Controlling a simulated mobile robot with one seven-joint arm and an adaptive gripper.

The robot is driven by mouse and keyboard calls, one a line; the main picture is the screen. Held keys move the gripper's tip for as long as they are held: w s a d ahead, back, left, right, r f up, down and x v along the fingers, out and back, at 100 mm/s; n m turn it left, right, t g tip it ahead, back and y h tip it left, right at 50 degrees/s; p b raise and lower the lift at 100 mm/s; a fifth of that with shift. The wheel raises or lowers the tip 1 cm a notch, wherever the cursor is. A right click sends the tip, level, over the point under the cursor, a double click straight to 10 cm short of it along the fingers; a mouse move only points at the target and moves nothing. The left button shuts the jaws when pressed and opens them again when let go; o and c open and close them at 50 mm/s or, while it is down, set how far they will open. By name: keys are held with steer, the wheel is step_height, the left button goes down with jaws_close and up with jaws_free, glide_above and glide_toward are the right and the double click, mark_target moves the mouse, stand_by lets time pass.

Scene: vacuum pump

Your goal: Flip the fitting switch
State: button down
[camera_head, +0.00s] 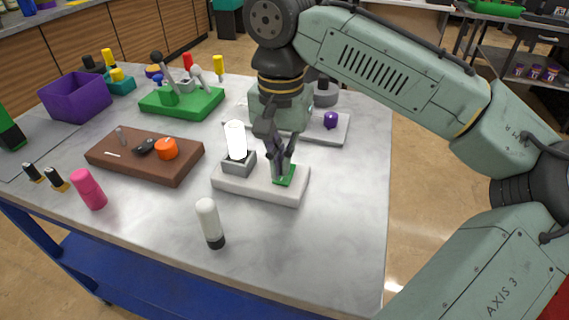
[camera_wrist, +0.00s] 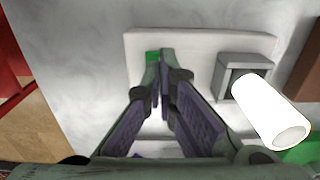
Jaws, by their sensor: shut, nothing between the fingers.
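A white base plate (camera_head: 232,184) lies on the table, and it also shows in the wrist view (camera_wrist: 190,42). On it stands a grey block (camera_head: 238,165) holding a bright white cylinder (camera_head: 235,138). A small green part (camera_head: 288,181), which looks like the switch, sits at the right of the plate. It shows only partly in the wrist view (camera_wrist: 152,56). My gripper (camera_head: 281,172) points down at the green part with its fingers shut and empty. In the wrist view its fingertips (camera_wrist: 157,66) overlap the green part; I cannot tell whether they touch it or which way the switch is set.
A white bottle with a dark end (camera_head: 209,222) and a pink bottle (camera_head: 88,188) stand near the front. A brown board (camera_head: 115,161) with an orange knob is to the left. A green board with levers (camera_head: 190,103) and a purple bin (camera_head: 75,97) stand behind. The table's right front is clear.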

mark_target(282, 179)
steer(key=shift+r+p, duration=2.3)
steer(key=shift+r, duration=0.45)
steer(key=shift+f, duration=0.1)
